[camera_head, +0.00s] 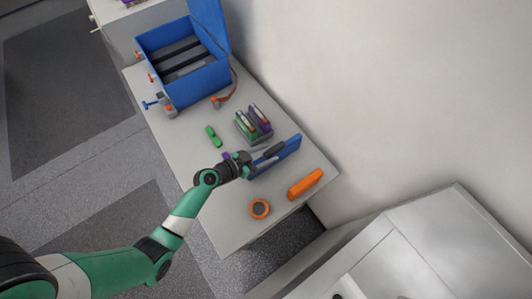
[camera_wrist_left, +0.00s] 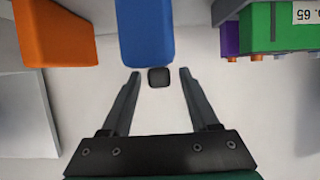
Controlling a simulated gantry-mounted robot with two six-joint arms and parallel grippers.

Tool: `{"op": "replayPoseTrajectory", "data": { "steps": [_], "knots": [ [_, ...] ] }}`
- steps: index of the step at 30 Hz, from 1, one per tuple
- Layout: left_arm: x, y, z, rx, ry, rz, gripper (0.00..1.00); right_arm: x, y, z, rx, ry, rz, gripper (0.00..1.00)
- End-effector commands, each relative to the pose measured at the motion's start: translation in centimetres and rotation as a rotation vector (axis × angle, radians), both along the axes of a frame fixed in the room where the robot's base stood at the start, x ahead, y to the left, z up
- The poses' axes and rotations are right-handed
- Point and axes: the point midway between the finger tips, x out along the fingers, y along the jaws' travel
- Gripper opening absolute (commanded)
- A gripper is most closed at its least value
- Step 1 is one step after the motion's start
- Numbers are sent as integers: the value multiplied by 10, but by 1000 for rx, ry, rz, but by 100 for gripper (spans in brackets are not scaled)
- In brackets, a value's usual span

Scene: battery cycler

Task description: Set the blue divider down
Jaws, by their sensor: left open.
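The blue divider (camera_head: 287,154) is a flat blue panel at the right edge of the bench, near the wall. It also shows in the left wrist view (camera_wrist_left: 145,32), just past the fingertips. My left gripper (camera_head: 268,156) is beside it, on its near side. In the left wrist view my left gripper (camera_wrist_left: 160,76) is open, with fingers wide apart. A small dark block (camera_wrist_left: 159,77) shows between the fingertips; I cannot tell whether it belongs to the divider. The divider's lower edge is partly hidden by the gripper. My right gripper is not in view.
An orange block (camera_head: 305,184) and an orange ring-shaped part (camera_head: 260,209) lie nearer the bench's front end. A rack of green and purple cells (camera_head: 254,123) stands behind the divider. A green piece (camera_head: 213,137) and an open blue box (camera_head: 183,65) are farther back.

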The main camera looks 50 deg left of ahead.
Motion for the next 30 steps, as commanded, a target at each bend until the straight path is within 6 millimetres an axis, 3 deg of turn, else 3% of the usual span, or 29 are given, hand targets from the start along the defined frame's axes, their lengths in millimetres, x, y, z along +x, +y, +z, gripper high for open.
{"op": "replayPoseTrajectory", "data": {
  "steps": [4, 7, 15, 21, 30],
  "knots": [
    [0, 0, 5, 0, 0, 0, 61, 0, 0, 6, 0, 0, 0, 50],
    [-13, 3, 8, -1, 0, 4, 61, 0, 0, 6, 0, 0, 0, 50],
    [-72, 13, 32, 0, 1, 7, 61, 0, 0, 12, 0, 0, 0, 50],
    [-103, 18, 45, -1, 0, 5, 61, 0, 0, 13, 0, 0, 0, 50],
    [-110, 17, 48, -1, -1, -1, 61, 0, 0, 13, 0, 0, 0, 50]
  ]
}}
